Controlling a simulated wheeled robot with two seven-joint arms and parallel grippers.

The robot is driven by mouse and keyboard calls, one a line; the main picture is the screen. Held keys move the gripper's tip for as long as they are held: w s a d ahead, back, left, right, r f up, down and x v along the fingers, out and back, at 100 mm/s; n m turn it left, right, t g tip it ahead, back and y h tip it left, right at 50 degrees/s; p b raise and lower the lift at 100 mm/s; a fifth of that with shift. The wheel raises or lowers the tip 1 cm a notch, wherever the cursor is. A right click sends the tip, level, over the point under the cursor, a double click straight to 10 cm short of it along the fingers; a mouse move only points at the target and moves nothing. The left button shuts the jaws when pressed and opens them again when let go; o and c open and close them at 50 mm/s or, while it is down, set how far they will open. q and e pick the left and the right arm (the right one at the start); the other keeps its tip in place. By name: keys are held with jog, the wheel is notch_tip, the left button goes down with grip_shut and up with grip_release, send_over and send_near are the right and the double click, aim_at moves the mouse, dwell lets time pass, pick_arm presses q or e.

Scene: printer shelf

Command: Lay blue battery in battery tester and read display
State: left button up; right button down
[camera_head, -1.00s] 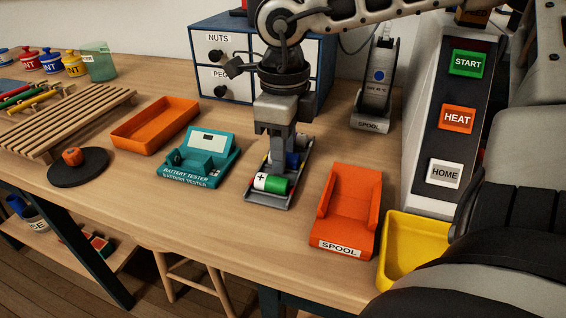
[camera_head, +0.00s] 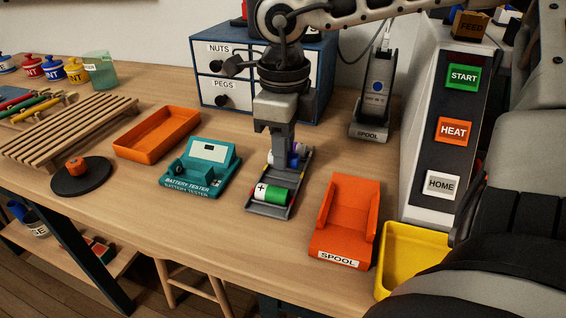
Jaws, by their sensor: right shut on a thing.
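My right gripper (camera_head: 280,164) comes down from above over a small grey battery tray (camera_head: 280,211). I cannot tell whether the battery is clear of the tray floor. A green and white battery (camera_head: 271,193) with a plus mark lies at the tray's front. The teal battery tester (camera_head: 205,189) stands just left of the tray, with a blank pale display (camera_head: 208,151) and an empty cradle. My left gripper is not in view.
An orange tray (camera_head: 157,135) lies left of the tester, and an orange spool holder (camera_head: 345,220) stands right of the battery tray. A drawer cabinet (camera_head: 232,65) is behind the gripper. A yellow bin (camera_head: 410,255) and a machine with START, HEAT and HOME buttons (camera_head: 445,130) stand right.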

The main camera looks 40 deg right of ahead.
jog(key=shift+r+p, duration=1.35)
jog(key=shift+r, duration=1.1)
jog(key=shift+f, duration=0.15)
